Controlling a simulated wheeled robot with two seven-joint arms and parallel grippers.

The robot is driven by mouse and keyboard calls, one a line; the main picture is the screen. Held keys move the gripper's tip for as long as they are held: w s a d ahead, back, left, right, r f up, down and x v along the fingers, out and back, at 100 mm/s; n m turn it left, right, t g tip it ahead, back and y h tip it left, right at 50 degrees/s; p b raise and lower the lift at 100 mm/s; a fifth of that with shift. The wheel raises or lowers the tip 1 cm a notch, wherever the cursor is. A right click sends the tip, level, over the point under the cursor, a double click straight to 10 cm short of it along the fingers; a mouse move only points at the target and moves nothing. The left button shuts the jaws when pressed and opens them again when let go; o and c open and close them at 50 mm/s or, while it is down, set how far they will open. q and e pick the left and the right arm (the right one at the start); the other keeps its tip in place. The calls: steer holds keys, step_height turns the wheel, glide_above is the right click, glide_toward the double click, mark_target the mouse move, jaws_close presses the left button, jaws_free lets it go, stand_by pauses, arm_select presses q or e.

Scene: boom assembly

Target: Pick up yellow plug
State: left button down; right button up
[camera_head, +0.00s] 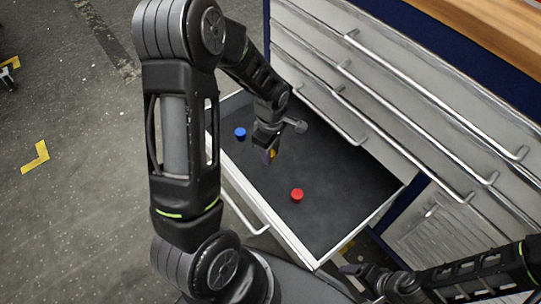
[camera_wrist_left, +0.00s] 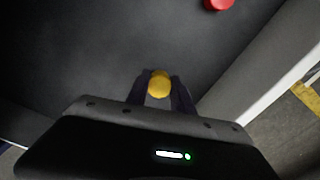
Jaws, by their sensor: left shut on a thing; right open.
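The yellow plug (camera_wrist_left: 159,85) sits between the fingertips of my left gripper (camera_wrist_left: 160,92) in the left wrist view. My left gripper is shut on it. In the head view, my left gripper (camera_head: 268,150) is over the open drawer's dark floor, and only a small bit of the yellow plug (camera_head: 273,153) shows beside the fingers. I cannot tell whether the plug touches the drawer floor. My right gripper (camera_head: 362,272) is open and empty at the lower right of the head view, outside the drawer.
The open drawer (camera_head: 345,200) also holds a blue plug (camera_head: 240,133) to the left and a red plug (camera_head: 297,195) nearer the front. The red plug also shows in the left wrist view (camera_wrist_left: 219,3). Closed cabinet drawers with long handles (camera_head: 400,95) rise behind.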

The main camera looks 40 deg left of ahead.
arm_select(q)
step_height(320, 180, up, 7)
steer(key=shift+f+p, duration=0.2)
steer(key=shift+p, duration=0.45)
